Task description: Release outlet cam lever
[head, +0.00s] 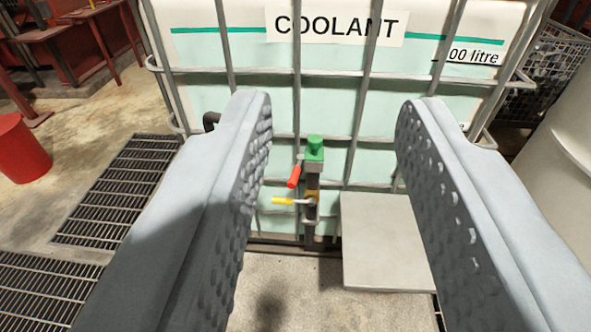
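A white caged coolant tank (325,82) labelled COOLANT stands ahead in the head view. At its lower front is a dark vertical outlet fitting (310,186) with a green cap (315,146) on top. A red lever (294,176) slants down to the left from just below the cap. A yellow lever (284,201) points left, lower down, next to a brass-coloured part. Which of the two is the cam lever I cannot tell for sure. My gripper (333,118) is open and empty, its two grey fingers wide apart on either side of the outlet, apart from it and nearer to me.
A flat grey plate (383,243) lies right of the outlet. Floor gratings (115,190) and a red container (22,150) are at left. A pale rounded drum (560,165) and a wire basket (545,75) stand at right. Concrete floor before the outlet is clear.

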